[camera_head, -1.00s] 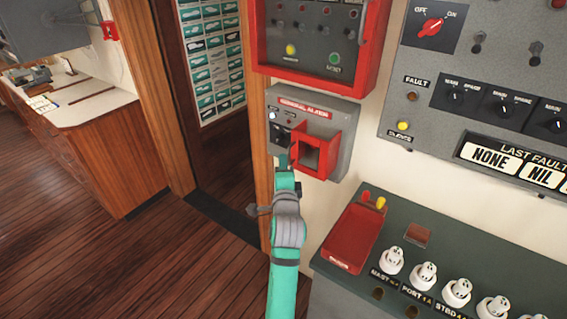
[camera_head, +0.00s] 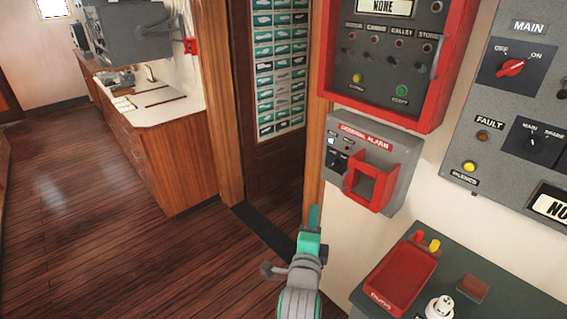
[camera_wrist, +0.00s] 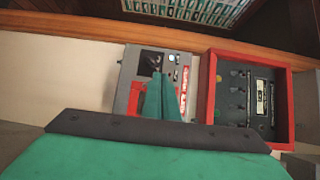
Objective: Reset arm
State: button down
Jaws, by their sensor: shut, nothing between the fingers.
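My arm rises from the bottom middle of the head view, and my gripper (camera_head: 314,216) is at its end, just below and to the left of the general alarm box (camera_head: 371,167). In the wrist view the green fingers of my gripper (camera_wrist: 162,98) are together with nothing between them. They overlap the alarm box (camera_wrist: 131,72) in that picture. The box is grey with a red square frame on its front. In the head view a gap shows between the fingertips and the box.
A red-framed panel (camera_head: 437,104) hangs above the alarm box. Below stands a dark green console (camera_head: 478,250) with a red tray (camera_head: 401,276) and a white fitting (camera_head: 440,306). A doorway is behind my gripper. The wooden floor (camera_head: 120,250) at left is clear.

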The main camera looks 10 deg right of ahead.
jog(key=s+a+f+n+y, duration=0.2)
jog(key=s+a+f+n, duration=0.45)
jog(key=s+f, duration=0.2)
jog(key=s+a+f+n+y, duration=0.3)
jog(key=s+a+f+n, duration=0.2)
jog(key=s+f+n, duration=0.4)
jog(key=s+a+f+n+y, duration=0.1)
jog(key=s+a+n, duration=0.2)
jog(key=s, duration=0.8)
jog(key=s+a+f+n+y, duration=0.1)
jog(key=s+a+n, duration=0.3)
jog(key=s, duration=0.8)
jog(key=shift+s+a+f+g+y, duration=0.35)
jog(key=shift+a+f, duration=0.45)
jog(key=shift+a, duration=0.55)
jog(key=shift+n, duration=0.25)
jog(key=shift+w, duration=0.2)
